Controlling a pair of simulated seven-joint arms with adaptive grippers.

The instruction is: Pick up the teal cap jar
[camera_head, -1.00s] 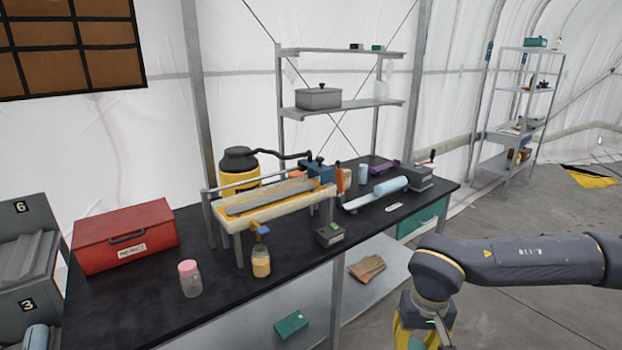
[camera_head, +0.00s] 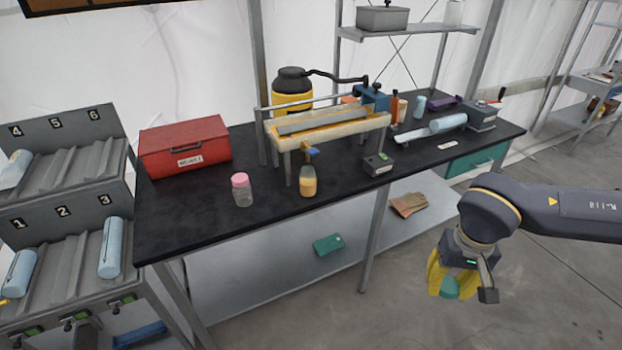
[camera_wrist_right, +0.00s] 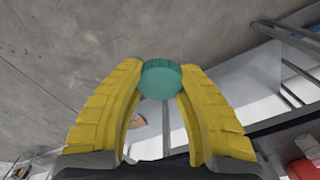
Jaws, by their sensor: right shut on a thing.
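The teal cap jar shows as a round teal cap (camera_wrist_right: 161,79) between the yellow fingertips of my right gripper (camera_wrist_right: 160,85) in the right wrist view. The fingers are shut on it. In the head view my right gripper (camera_head: 455,284) hangs at the lower right, in front of the bench and above the floor. Part of the teal cap (camera_head: 449,288) shows there among the yellow fingers. The rest of the jar is hidden. My left gripper is not in view.
A black-topped bench (camera_head: 190,212) carries a red box (camera_head: 185,147), a pink-lidded jar (camera_head: 242,190), a yellow-filled jar (camera_head: 308,182) and a trough (camera_head: 330,130). A numbered rack (camera_head: 70,215) stands left. The lower shelf holds gloves (camera_head: 409,204) and a teal box (camera_head: 328,245). Floor at right is clear.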

